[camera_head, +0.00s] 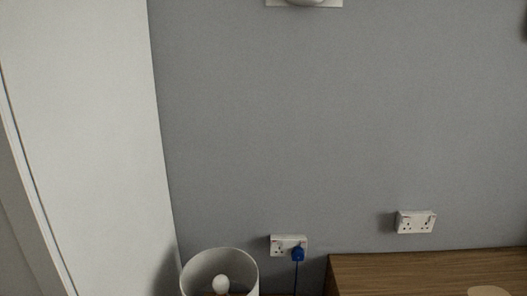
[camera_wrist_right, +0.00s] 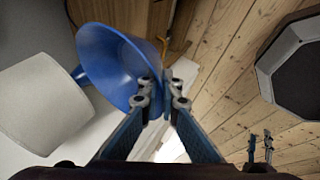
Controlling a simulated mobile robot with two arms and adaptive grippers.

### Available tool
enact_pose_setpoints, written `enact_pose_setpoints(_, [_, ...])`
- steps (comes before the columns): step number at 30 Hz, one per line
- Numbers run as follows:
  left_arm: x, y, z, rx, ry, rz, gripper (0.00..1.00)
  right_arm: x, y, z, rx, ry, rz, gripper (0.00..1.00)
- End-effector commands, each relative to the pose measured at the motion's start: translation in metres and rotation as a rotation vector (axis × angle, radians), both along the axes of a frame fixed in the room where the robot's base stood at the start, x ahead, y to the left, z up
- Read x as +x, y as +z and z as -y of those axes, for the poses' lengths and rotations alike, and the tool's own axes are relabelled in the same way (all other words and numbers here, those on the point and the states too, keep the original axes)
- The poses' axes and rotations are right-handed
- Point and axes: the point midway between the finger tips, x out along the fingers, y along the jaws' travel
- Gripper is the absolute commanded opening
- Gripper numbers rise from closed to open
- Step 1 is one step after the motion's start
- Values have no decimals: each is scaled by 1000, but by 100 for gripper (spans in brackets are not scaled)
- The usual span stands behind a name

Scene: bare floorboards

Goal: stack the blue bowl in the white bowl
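The blue bowl (camera_wrist_right: 112,62) is in the right wrist view, tilted on its side with its opening partly turned towards the camera. My right gripper (camera_wrist_right: 163,92) is closed on the bowl's rim, one finger on each side of the wall. My left gripper (camera_wrist_right: 259,146) seems to be the small pair of fingers at the lower right of that view, apart and empty. I cannot make out the white bowl for sure. Neither gripper nor the blue bowl is in the head view.
The head view shows a grey wall, a white-shaded lamp (camera_head: 220,270), a socket with a blue plug (camera_head: 298,254) and a wooden top (camera_head: 400,270) with a cut-off pale shape (camera_head: 488,291). A white rounded object (camera_wrist_right: 42,105) is left of the blue bowl. Floorboards show right.

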Motion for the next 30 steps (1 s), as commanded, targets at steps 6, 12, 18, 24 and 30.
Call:
enact_pose_setpoints(6, [5, -2, -9, 11, 1, 5, 40, 10, 20, -25, 4, -78, 5, 0])
enact_pose_setpoints(12, [-6, -5, -6, 7, 1, -8, 40, 19, 53, -57, 4, -202, 13, 0])
enact_pose_setpoints(18, [-11, -9, 2, -1, -2, -16, 40, 17, 88, -87, 4, -359, 15, 0])
enact_pose_setpoints(24, [-10, -11, 2, -2, -3, -15, 40, 7, 118, -102, 1, -519, 15, 0])
enact_pose_setpoints(30, [-9, -14, 2, -1, -3, -13, 40, -8, 145, -105, -2, -700, 15, 0])
